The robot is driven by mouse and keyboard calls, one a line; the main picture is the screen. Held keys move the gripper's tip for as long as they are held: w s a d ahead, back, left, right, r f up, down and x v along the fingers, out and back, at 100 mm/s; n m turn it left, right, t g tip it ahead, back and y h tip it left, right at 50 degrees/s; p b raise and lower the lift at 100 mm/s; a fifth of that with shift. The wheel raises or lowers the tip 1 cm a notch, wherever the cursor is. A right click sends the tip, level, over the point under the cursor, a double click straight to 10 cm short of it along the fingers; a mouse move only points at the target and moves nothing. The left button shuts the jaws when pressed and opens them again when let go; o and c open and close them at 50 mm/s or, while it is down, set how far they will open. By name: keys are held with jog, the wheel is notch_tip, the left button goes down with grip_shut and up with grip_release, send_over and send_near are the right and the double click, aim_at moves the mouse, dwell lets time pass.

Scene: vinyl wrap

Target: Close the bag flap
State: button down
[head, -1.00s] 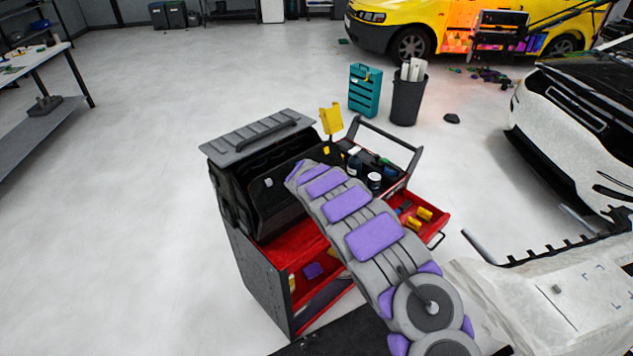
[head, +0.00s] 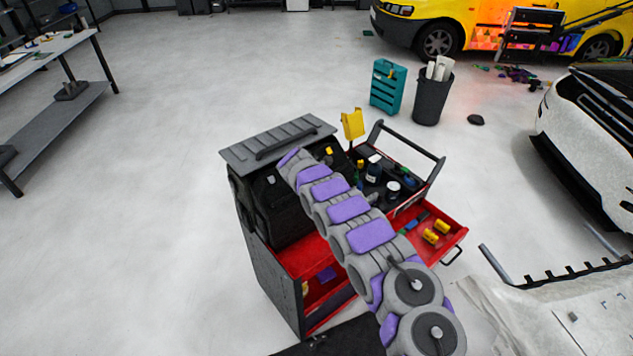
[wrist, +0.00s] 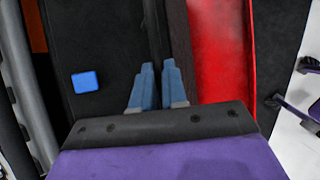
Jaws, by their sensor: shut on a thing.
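The black bag (head: 270,215) stands on the left part of the red and grey tool cart. A black panel with a small light patch, which looks like the flap (head: 290,190), faces me below that top. In the wrist view, a black panel with a blue square (wrist: 85,50) fills the left. My gripper (wrist: 158,66) has its blue fingers close together at a dark edge beside this panel, shut on what looks like the flap. In the head view my arm hides the fingertips.
The cart (head: 270,290) has an open red drawer (head: 437,232) at right and a tray of bottles (head: 393,188). A yellow object (head: 352,124) stands behind the bag. A teal case (head: 387,86) and a dark bin (head: 432,95) stand beyond.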

jog(key=shift+w+a+r, duration=0.2)
dwell(0.5)
jog(key=c, duration=1.2)
grip_release()
jog(key=shift+w+a+f, duration=0.1)
jog(key=shift+a+f, duration=0.1)
jog(key=shift+d+r, duration=0.1)
jog(key=shift+s+r, duration=0.25)
jog(key=shift+r, duration=0.15)
jog(key=v, duration=1.6)
jog(key=shift+s+r, duration=0.1)
jog(key=shift+s, duration=0.1)
